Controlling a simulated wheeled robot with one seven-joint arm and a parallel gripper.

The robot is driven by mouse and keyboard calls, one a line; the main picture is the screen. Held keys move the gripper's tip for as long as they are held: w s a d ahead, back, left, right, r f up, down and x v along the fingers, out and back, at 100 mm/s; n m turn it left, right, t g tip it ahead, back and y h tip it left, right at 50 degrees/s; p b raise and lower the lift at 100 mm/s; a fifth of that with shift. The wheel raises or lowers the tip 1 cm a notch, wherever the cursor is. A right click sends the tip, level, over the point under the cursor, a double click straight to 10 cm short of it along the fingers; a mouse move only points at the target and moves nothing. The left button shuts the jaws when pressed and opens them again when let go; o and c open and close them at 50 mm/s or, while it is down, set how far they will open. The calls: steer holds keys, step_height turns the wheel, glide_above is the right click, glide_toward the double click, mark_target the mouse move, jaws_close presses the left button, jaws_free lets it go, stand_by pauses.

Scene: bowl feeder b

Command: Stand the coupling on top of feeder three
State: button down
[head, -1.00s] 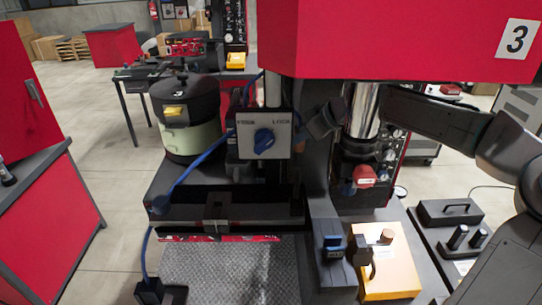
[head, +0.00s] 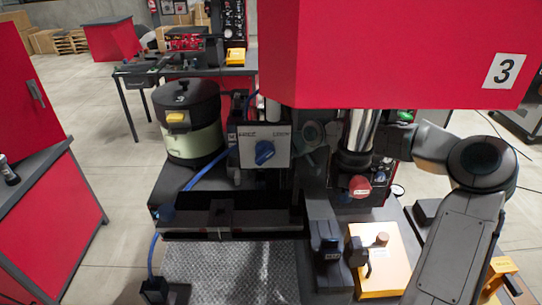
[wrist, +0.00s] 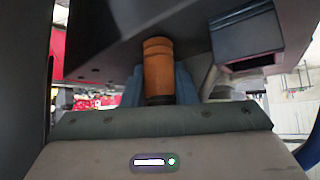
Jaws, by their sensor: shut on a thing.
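The coupling is an orange-brown cylinder (wrist: 157,68) with a dark lower end, standing upright in the wrist view. My gripper (wrist: 158,88) is shut on it, a blue finger on each side. In the head view my gripper (head: 312,137) is small, dark and partly hidden behind the switch box and post; I cannot make out the coupling there.
A switch box with a blue knob (head: 264,152) stands between drum and gripper. A metal column with a red knob (head: 359,186) stands to the right. A dark panel (wrist: 100,40) hangs close above the coupling. An orange box (head: 383,268) is at the front right.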

steer(key=c, duration=1.6)
jaws_free()
steer(key=shift+f, duration=0.2)
steer(key=o, duration=0.4)
steer(key=shift+o, duration=0.2)
steer(key=shift+r, duration=0.1)
steer(key=shift+r, duration=0.15)
steer(key=b+v, duration=0.3)
steer(key=v, duration=0.9)
